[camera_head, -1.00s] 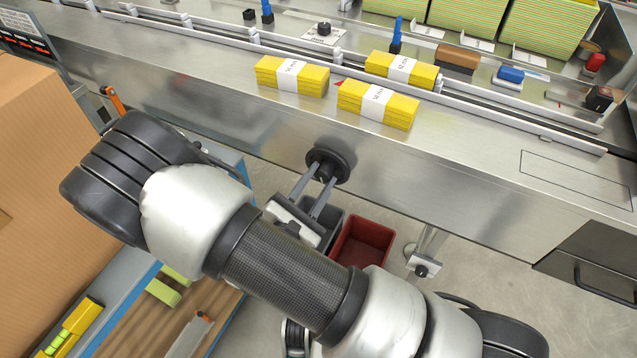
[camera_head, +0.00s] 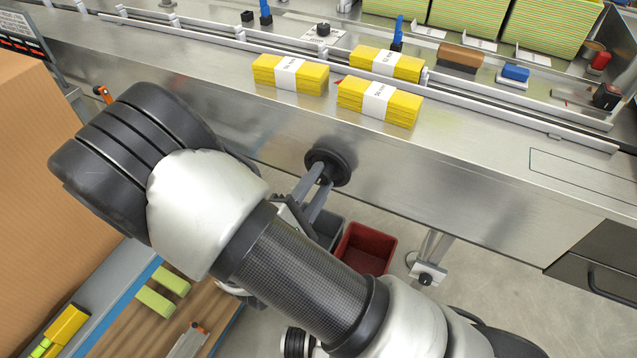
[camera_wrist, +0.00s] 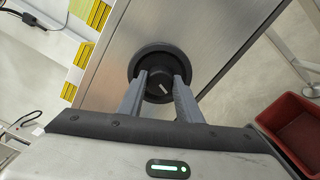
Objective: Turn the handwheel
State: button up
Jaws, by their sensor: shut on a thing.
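The handwheel is a round black wheel (camera_head: 328,167) on the front face of the steel machine bench. It also shows in the wrist view (camera_wrist: 159,66), with a raised hub that bears a short light mark. My gripper (camera_head: 321,176) reaches it from below and in front. In the wrist view my gripper's two grey fingers (camera_wrist: 159,84) lie on either side of the hub, shut on it. The wheel's rim stands out behind the fingers. My arm hides part of the gripper in the head view.
Yellow cloth stacks with white bands (camera_head: 378,100) lie on the bench top (camera_head: 475,135). A red bin (camera_head: 366,249) and a grey bin (camera_head: 327,228) stand below the wheel. A large cardboard box (camera_head: 40,170) is at the left. A metal leg post (camera_head: 430,252) stands right of the bins.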

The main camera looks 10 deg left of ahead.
dwell(0.3)
jog(key=o, duration=1)
jog(key=shift+o, duration=0.2)
jog(key=p+v, duration=0.1)
jog(key=v, duration=1.6)
jog(key=shift+s, duration=0.2)
jog(key=shift+w, duration=0.1)
